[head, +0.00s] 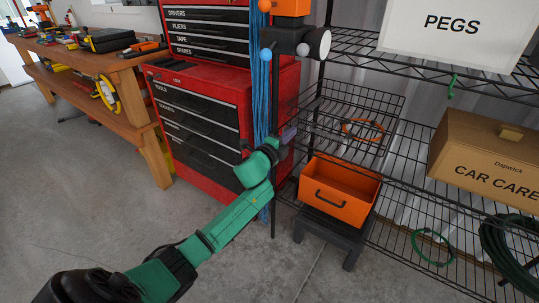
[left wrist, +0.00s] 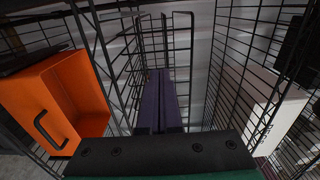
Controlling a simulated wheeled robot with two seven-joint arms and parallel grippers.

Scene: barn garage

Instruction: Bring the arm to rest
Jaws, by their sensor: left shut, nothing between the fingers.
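My left arm, green, reaches in from the lower left of the head view. Its gripper (head: 289,134), with purple fingers, is beside the wire shelving, above and to the left of an orange bin. In the left wrist view the purple fingers (left wrist: 162,88) lie together, shut with nothing between them, pointing towards wire mesh. My right gripper is not in view.
The open orange bin (head: 341,190) sits on a dark stool (head: 325,232). Wire shelving (head: 400,165) holds a Car Care box (head: 485,160) and hoses. A red tool chest (head: 195,110) and wooden bench (head: 125,75) stand left. The concrete floor at lower left is clear.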

